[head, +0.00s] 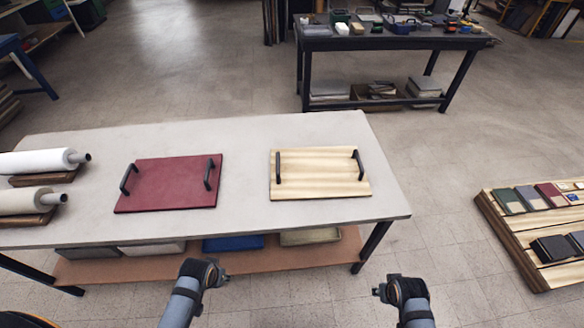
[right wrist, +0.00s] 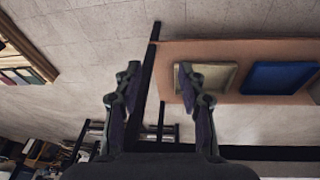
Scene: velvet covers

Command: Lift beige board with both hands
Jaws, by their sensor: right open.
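The beige board (head: 320,175) lies flat on the grey-white table (head: 250,135), right of the middle. It is pale wood-striped with a black handle at its left end (head: 278,167) and another at its right end (head: 359,165). My left gripper (head: 212,273) is in front of the table's near edge, below and left of the board; its jaws are too small to read. My right gripper (head: 381,290) is also in front of the table, below and right of the board. In the right wrist view its fingers (right wrist: 160,70) stand apart with nothing between them.
A dark red board (head: 168,184) with two black handles lies left of the beige one. White rolls (head: 32,161) rest at the table's left end. The lower shelf (head: 310,252) holds flat trays. A wooden pallet (head: 515,240) with swatches stands right. A dark table (head: 390,42) stands behind.

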